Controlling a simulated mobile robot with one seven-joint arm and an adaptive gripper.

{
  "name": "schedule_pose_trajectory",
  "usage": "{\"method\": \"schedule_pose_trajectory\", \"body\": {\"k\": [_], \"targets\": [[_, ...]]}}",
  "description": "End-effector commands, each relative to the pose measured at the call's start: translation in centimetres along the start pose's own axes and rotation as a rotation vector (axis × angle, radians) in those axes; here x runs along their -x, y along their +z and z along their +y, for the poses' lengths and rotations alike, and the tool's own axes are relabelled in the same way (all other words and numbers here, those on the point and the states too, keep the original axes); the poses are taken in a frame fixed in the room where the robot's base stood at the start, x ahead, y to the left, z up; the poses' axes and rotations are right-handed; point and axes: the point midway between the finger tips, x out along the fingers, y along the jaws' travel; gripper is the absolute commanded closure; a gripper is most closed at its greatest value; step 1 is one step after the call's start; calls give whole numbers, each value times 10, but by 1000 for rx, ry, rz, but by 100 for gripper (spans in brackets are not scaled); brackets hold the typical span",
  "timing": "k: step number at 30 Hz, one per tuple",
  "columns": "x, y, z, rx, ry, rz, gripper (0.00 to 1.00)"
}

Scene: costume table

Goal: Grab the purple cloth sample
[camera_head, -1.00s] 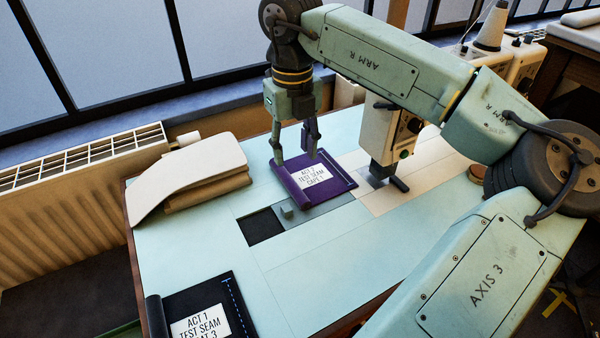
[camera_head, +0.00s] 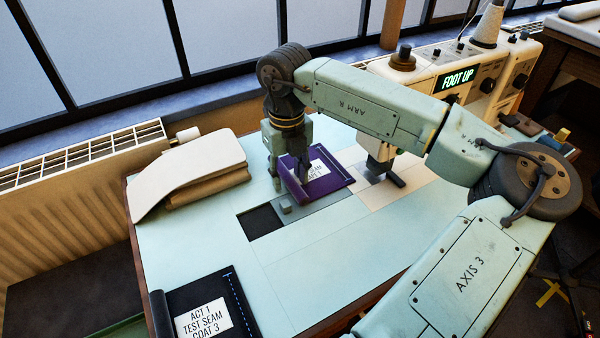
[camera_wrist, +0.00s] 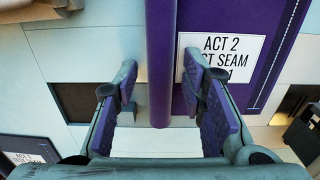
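The purple cloth sample (camera_head: 322,181) lies flat on the pale table beside the sewing machine's foot. It has a rolled left edge and a white label, which reads "ACT 2" in the wrist view (camera_wrist: 268,80). My gripper (camera_head: 290,180) is low over that rolled edge. In the wrist view, my gripper (camera_wrist: 163,92) is open, with one purple-padded finger on each side of the roll. Gaps show between the roll and both fingers. My gripper hides part of the sample and its label in the head view.
A black sample (camera_head: 205,300) labelled "ACT 1" lies at the table's front left. Folded beige cloth (camera_head: 195,170) lies at the back left. The sewing machine (camera_head: 460,85) shows "FOOT UP" and stands close right of the purple sample. The table's middle front (camera_head: 330,260) is clear.

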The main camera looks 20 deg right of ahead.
Motion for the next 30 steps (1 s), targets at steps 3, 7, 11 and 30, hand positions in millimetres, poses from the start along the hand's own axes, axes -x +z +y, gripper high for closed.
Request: {"method": "schedule_pose_trajectory", "body": {"k": [3,7,11,30], "targets": [[0,0,0,0,0,0,73],[0,0,0,0,0,0,82],[0,0,0,0,0,0,90],[10,1,-1,-1,-2,-2,100]]}}
